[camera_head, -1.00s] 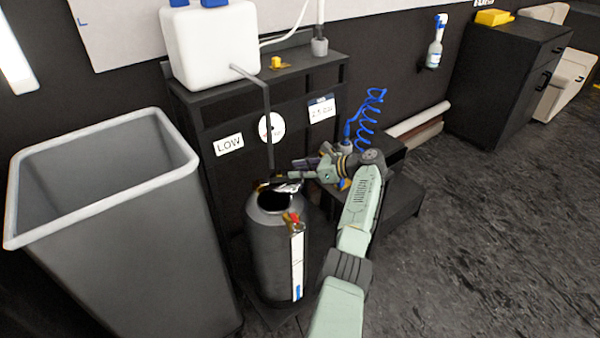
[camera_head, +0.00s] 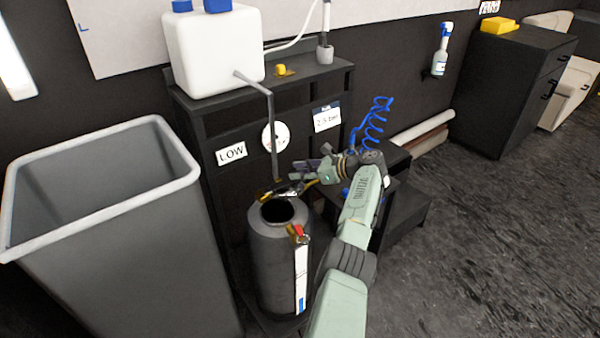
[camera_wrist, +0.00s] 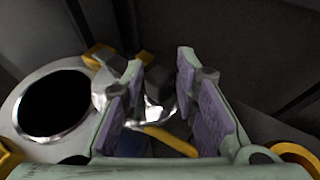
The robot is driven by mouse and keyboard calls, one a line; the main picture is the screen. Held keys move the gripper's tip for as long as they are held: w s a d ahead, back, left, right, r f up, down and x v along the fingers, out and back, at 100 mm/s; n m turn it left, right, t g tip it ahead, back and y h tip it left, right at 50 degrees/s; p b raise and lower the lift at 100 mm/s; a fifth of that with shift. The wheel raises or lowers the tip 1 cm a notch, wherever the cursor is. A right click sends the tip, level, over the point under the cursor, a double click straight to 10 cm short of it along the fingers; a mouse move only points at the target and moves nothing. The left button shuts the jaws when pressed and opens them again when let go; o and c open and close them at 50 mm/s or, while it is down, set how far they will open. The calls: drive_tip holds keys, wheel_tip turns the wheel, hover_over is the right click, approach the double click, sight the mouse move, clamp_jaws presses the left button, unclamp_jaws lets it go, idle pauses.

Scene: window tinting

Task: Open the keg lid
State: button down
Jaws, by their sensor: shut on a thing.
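The dark grey keg (camera_head: 275,265) stands upright, and its round mouth is uncovered and dark inside. The mouth's metal rim (camera_wrist: 20,133) shows at the left of the wrist view. The keg lid (camera_head: 287,189), metallic with yellow parts, is apart from the mouth, above and behind it in the head view. In the wrist view the lid (camera_wrist: 158,108) sits between the purple finger pads, beside the opening. My gripper (camera_head: 303,171) is shut on it; it also shows in the wrist view (camera_wrist: 162,68). The exact part gripped is partly hidden by the fingers.
A large grey bin (camera_head: 115,260) stands left of the keg. A dark stand (camera_head: 215,110) behind carries a white tank (camera_head: 213,50), whose grey pipe (camera_head: 272,130) hangs down close to the lid and my gripper. A blue coiled hose (camera_head: 375,120) is to the right. Floor at right is clear.

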drive_tip(key=shift+d, duration=0.35)
drive_tip(key=c, duration=1.4)
unclamp_jaws()
drive_tip(key=shift+d, duration=0.15)
drive_tip(key=shift+c, duration=0.2)
drive_tip(key=v, duration=1.1)
drive_tip(key=shift+s+d+r, duration=0.15)
drive_tip(key=shift+d+r, duration=0.1)
drive_tip(key=shift+d, duration=0.05)
drive_tip(key=shift+c, duration=0.5)
